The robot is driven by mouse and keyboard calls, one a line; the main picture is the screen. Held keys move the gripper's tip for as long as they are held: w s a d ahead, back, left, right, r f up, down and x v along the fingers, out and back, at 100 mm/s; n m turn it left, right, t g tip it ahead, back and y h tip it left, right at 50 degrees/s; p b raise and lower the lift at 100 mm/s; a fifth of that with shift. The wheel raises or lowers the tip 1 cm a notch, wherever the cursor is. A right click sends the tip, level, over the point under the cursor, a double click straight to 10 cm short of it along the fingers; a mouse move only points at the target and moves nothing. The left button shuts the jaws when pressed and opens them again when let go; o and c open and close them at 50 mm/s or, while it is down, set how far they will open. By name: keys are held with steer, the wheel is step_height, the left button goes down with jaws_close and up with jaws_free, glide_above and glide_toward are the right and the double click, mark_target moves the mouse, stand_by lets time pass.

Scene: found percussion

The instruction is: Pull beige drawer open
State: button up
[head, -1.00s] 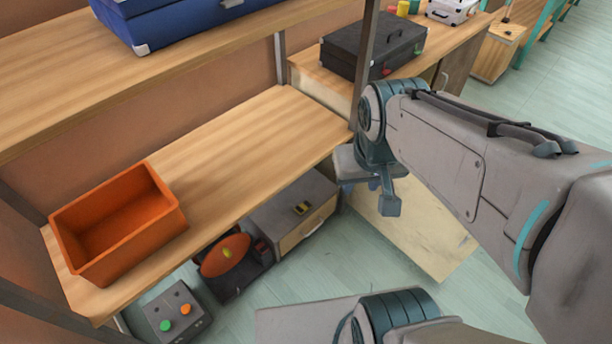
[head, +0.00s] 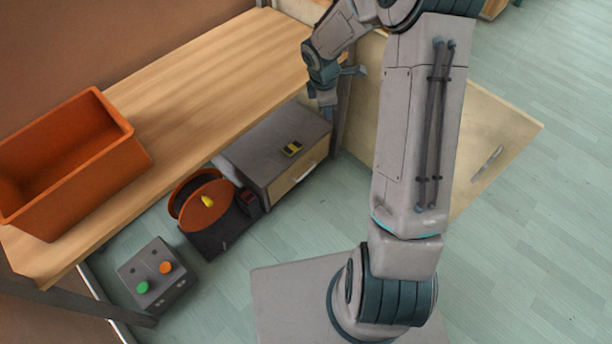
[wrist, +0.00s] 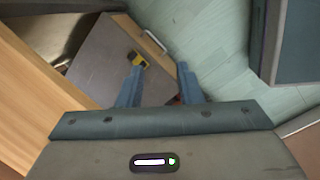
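A low grey cabinet (head: 262,150) stands on the floor below the wooden shelf. Its beige drawer front (head: 297,182) carries a pale bar handle (head: 305,173) and looks shut, flush with the cabinet. In the wrist view the drawer handle (wrist: 154,41) lies beyond my fingertips, near the cabinet's top edge. My gripper (head: 343,90) is above and behind the cabinet, beside the shelf's end post. In the wrist view my gripper (wrist: 160,72) has its two blue fingers apart, with nothing held.
A yellow-and-black item (head: 291,149) lies on the cabinet top. An orange reel (head: 203,200) and a grey button box (head: 155,277) stand to the left. An orange bin (head: 70,165) sits on the shelf. A large beige panel (head: 470,130) with a handle is at right. Floor before the drawer is clear.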

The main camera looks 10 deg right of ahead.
mark_target(306, 174)
steer(key=w+a+f+n+y+b, duration=0.1)
steer(key=f+b, duration=0.4)
steer(key=f, duration=1)
steer(key=w+a+f+n+y+b, duration=0.1)
steer(key=w+f+n+b, duration=0.3)
steer(key=f, duration=1.2)
steer(key=w+a+f+n+y+b, duration=0.1)
steer(key=w+f+n+b, duration=0.2)
steer(key=f, duration=1.2)
steer(key=shift+w+a+f+b, duration=0.15)
steer(key=shift+w+b, duration=0.2)
steer(key=shift+b, duration=0.5)
steer(key=shift+w+a+f+b, duration=0.15)
steer(key=shift+w+b, duration=0.2)
steer(key=shift+b, duration=0.5)
steer(key=shift+r, duration=0.1)
jaws_close()
